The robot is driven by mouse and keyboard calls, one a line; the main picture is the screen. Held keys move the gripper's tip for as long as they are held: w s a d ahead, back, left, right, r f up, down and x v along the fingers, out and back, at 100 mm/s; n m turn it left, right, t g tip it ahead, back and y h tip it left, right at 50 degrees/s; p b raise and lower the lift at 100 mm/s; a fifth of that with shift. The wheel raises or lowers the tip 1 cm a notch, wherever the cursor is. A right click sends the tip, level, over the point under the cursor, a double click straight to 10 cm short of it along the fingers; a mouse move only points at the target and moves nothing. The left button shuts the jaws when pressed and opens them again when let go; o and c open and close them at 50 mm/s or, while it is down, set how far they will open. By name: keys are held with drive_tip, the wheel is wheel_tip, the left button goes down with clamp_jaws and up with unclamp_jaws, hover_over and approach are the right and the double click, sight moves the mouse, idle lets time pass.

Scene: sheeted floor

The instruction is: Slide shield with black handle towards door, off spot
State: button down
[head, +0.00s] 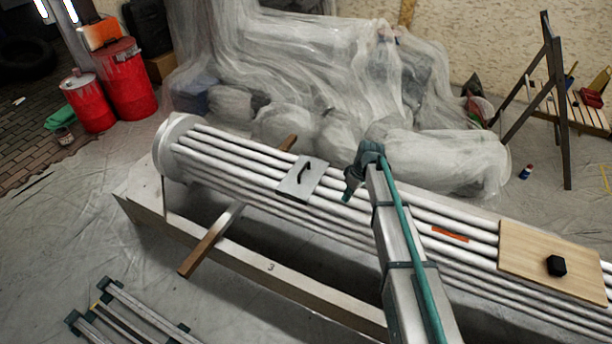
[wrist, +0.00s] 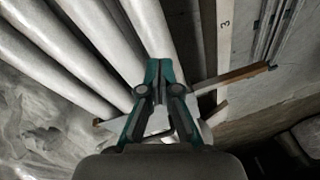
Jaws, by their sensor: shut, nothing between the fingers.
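The shield with the black handle (head: 292,186) is a grey metal plate lying across the white pipes, left of my gripper (head: 349,195). Its black bow handle (head: 303,172) stands up from the plate. In the head view my gripper is just right of the plate, over the pipes; I cannot tell whether it touches the plate. In the wrist view my gripper (wrist: 160,92) is shut and empty, with a pale plate part (wrist: 158,122) partly hidden behind the fingers. No spot shows at the plate; what is under it is hidden. I cannot make out a door.
The pipe bundle (head: 240,157) rests in a long trough marked 3. A wooden board with a black knob (head: 530,255) and an orange mark (head: 450,234) lie further right. A wooden bar (head: 210,240) sticks out in front. Sheeted objects (head: 300,60) stand behind; red drums (head: 125,80) are back left.

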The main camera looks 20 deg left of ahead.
drive_tip(key=w+a+r+n+t+b, duration=0.1)
drive_tip(key=w+a+r+n, duration=0.1)
drive_tip(key=w+a+r, duration=0.3)
drive_tip(key=w+a+r+n+b, duration=0.1)
drive_tip(key=w+a+r+n, duration=0.15)
drive_tip(key=a, duration=0.45)
approach(305, 178)
drive_tip(key=shift+m+y, duration=0.4)
drive_tip(key=shift+m, duration=0.05)
drive_tip(key=d+f, duration=0.1)
drive_tip(key=f, duration=0.1)
drive_tip(key=d+f, duration=0.2)
drive_tip(key=shift+s+d+f+p, duration=0.1)
drive_tip(key=shift+s+f+p, duration=0.1)
drive_tip(key=shift+p, duration=0.1)
drive_tip(key=a, duration=0.3)
drive_tip(key=shift+w+f, duration=0.15)
drive_tip(key=shift+f, duration=0.1)
drive_tip(key=shift+a+p, duration=0.3)
drive_tip(key=shift+a, duration=0.25)
